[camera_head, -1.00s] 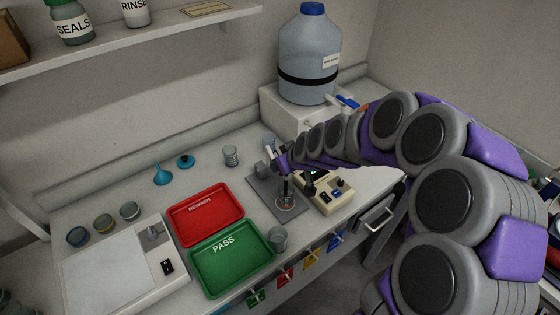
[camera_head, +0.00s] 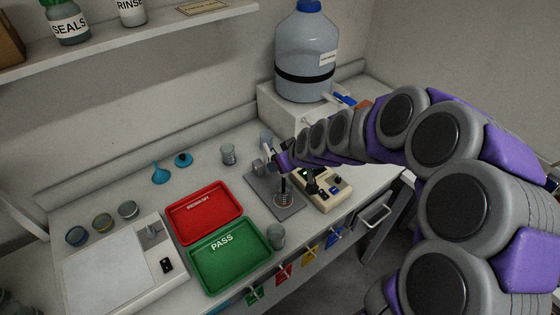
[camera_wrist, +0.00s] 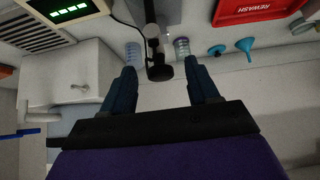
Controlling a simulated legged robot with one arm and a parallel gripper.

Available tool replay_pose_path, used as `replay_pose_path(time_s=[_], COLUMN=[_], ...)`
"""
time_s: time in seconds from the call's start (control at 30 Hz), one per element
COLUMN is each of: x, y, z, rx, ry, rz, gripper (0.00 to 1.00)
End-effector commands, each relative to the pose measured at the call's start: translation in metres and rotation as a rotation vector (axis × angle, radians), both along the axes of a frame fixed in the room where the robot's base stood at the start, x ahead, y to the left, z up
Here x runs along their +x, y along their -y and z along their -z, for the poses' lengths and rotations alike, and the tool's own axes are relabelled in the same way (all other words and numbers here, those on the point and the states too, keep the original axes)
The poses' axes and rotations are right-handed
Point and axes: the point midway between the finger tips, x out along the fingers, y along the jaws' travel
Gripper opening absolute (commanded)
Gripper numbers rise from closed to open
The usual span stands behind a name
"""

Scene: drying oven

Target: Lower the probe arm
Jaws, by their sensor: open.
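The probe stand has a flat grey base plate (camera_head: 262,190) on the bench, with a dark upright probe (camera_head: 283,187) over a small ring on it. In the wrist view, a dark probe arm with a rounded black end (camera_wrist: 159,72) lies between my fingers, with clear gaps on both sides. My gripper (camera_head: 277,160) is at the upper part of the stand; it also shows in the wrist view (camera_wrist: 162,72), open, with nothing held. The purple wrist hides part of the stand head in the head view, so I cannot tell whether a finger touches it.
A beige meter (camera_head: 325,193) stands right of the stand. A red tray (camera_head: 205,213), a green PASS tray (camera_head: 232,262) and a glass beaker (camera_head: 277,237) are left and in front. A large water jug (camera_head: 306,60) stands behind my arm.

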Motion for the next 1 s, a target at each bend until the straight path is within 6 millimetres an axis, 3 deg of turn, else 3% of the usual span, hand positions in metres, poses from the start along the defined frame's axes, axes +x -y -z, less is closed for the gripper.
replay_pose_path(time_s=[0.1, 0.6, 0.8, 1.0], x=[-0.011, -0.061, -0.073, -0.077], y=[0.01, 0.044, 0.052, 0.054], z=[-0.022, -0.094, -0.111, -0.114], rx=[0.002, 0.001, 0.002, 0.001], ry=[0.006, 0.001, -0.002, -0.004], rz=[0.003, 0.002, 0.0, 0.0], gripper=[0.6, 0.6, 0.6, 0.6])
